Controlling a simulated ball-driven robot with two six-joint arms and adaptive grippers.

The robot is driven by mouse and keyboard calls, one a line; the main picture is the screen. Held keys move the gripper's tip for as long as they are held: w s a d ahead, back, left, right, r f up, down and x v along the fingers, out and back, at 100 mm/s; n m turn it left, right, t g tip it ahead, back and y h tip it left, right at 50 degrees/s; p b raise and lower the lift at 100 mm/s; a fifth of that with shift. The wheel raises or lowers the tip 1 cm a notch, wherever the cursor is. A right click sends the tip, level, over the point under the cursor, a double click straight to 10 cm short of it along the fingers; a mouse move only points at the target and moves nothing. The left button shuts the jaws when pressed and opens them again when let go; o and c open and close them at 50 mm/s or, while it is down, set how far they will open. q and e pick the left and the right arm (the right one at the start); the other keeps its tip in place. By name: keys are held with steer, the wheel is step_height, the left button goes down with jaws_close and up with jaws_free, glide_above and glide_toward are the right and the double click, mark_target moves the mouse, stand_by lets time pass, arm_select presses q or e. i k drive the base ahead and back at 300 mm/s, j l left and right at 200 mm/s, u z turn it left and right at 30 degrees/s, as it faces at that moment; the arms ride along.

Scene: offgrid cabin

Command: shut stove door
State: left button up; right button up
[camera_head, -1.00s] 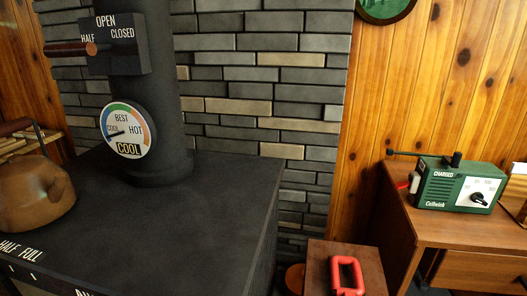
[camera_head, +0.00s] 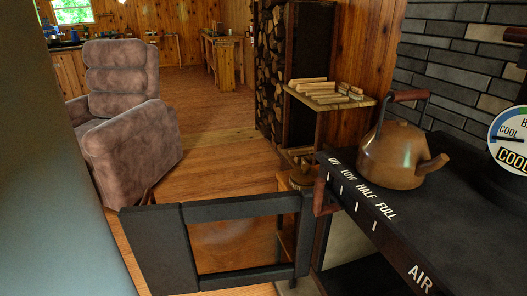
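The black stove (camera_head: 445,215) stands at the right. Its door (camera_head: 158,250) is open, swung out to the left from the stove's front, with a large window in its frame through which the floor shows. Part of the stove's dark opening (camera_head: 365,275) shows below the top edge, with a pale inner surface. A reddish-brown handle (camera_head: 325,197) sits at the front left corner, near the OFF mark. Neither of my grippers is in view.
A copper kettle (camera_head: 400,152) stands on the stove top. A shelf with kindling (camera_head: 325,90) and stacked logs (camera_head: 270,70) are behind. A brown armchair (camera_head: 125,125) stands at the left beyond the door. The wooden floor (camera_head: 225,165) between is clear.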

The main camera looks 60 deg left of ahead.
mark_target(157, 236)
steer(key=k+j, duration=0.15)
steer(key=j, duration=0.3)
steer(key=k+j+z, duration=0.1)
steer(key=j, duration=0.4)
steer(key=k+j, duration=0.15)
steer(key=j, duration=0.3)
steer(key=k+j+z, duration=0.1)
steer(key=j, duration=0.35)
steer(key=k+j, duration=0.2)
steer(key=j, duration=0.25)
steer(key=k+j+z, duration=0.1)
steer(key=j, duration=0.35)
steer(key=k+j, duration=0.25)
steer(key=j, duration=0.15)
steer(key=k+j+z, duration=0.1)
steer(key=j, duration=0.35)
steer(key=k, duration=0.1)
